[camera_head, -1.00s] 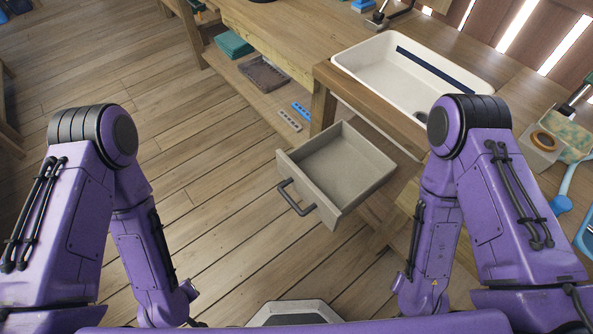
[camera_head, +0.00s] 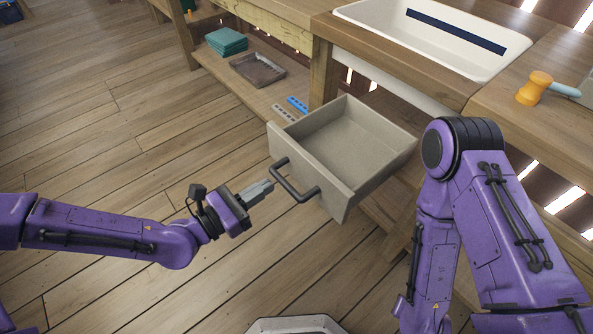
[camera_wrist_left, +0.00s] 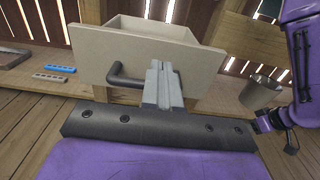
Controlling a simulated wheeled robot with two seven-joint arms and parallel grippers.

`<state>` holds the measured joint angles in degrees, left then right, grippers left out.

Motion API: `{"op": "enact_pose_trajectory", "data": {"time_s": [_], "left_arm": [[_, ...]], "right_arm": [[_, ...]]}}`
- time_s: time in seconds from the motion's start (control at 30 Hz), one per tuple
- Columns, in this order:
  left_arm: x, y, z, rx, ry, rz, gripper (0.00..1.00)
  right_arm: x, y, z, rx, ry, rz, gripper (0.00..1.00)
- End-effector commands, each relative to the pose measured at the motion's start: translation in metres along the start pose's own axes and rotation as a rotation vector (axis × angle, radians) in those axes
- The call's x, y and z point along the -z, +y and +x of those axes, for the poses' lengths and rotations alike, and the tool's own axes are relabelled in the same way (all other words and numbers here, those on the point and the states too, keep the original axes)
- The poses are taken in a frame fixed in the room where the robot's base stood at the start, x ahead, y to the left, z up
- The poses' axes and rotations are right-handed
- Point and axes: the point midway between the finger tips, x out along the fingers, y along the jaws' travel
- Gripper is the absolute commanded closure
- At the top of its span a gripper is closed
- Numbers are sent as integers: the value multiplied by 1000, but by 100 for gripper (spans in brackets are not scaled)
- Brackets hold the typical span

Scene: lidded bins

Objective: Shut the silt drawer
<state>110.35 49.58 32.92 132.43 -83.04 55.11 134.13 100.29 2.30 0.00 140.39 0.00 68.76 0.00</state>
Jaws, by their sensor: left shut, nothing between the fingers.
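The silt drawer (camera_head: 310,165) is a grey-beige drawer pulled out below the sink bench, empty, with a dark bar handle (camera_head: 294,182) on its front. It also shows in the left wrist view (camera_wrist_left: 190,55), with the handle (camera_wrist_left: 125,80) just beyond my fingers. My left gripper (camera_head: 262,187) is shut and empty, its fingertips close to the handle's left end. I cannot tell whether they touch it. In the left wrist view the shut fingers (camera_wrist_left: 161,85) overlap the handle and drawer front. My right gripper is out of the head view; only my right arm shows.
A white sink (camera_head: 430,35) is set in the wooden bench above the drawer. A lower shelf holds teal cloths (camera_head: 226,41), a brown tray (camera_head: 257,70) and a blue strip (camera_head: 298,105). A metal bucket (camera_wrist_left: 262,92) stands right in the wrist view. The floor left of the drawer is clear.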

Motion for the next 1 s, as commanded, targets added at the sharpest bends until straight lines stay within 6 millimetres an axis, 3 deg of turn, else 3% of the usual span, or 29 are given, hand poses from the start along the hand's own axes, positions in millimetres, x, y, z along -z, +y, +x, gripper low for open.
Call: {"op": "enact_pose_trajectory", "data": {"time_s": [0.2, 0.43, 0.6, 1.0], "left_arm": [[3, -2, 49, 4, 1, 2, 100], [2, -1, 88, 1, 1, 0, 100], [1, -1, 99, -1, 1, -2, 100], [1, 1, 100, -6, 2, -1, 100]], "right_arm": [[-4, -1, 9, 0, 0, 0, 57], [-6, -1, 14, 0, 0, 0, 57], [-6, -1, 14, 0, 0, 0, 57], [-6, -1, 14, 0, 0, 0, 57]]}}
